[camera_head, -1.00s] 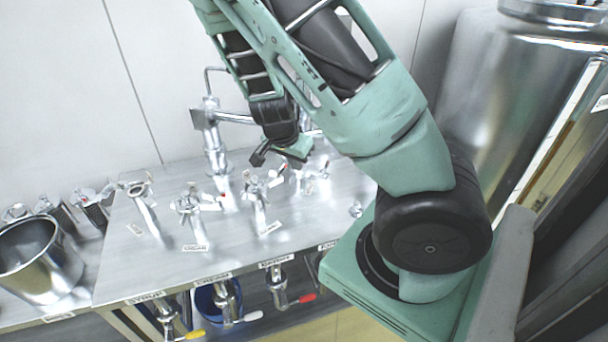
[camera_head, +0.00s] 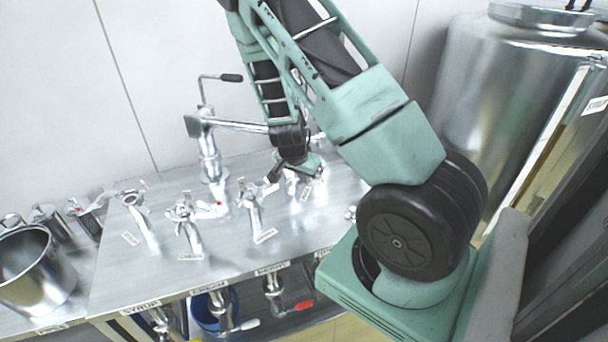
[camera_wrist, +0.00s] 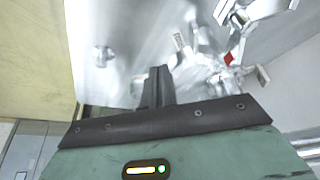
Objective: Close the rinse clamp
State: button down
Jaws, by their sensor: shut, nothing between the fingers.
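Several upright metal fittings with clamp-like tops stand on the steel bench (camera_head: 110,275). They include a left one (camera_head: 133,203), a middle one (camera_head: 186,217) and a right one (camera_head: 253,203). The small labels are too blurred to say which is the rinse clamp. My gripper (camera_head: 271,176) is low over the back right of the bench, close to the right fitting's top; contact cannot be told. In the wrist view my fingers (camera_wrist: 157,88) are together and empty. A shiny fitting with a red mark (camera_wrist: 229,58) lies to their right. Another fitting is partly hidden behind my gripper.
A tall metal pipe with a black-tipped lever (camera_head: 208,140) stands behind. A steel bucket (camera_head: 38,268) is at the left. A large steel tank (camera_head: 490,110) is at the right. Taps and a blue bucket (camera_head: 205,312) are below the front edge.

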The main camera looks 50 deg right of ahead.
jog(key=shift+d+b, duration=0.15)
jog(key=shift+b, duration=0.15)
jog(key=shift+d+n, duration=0.15)
jog(key=shift+n, duration=0.25)
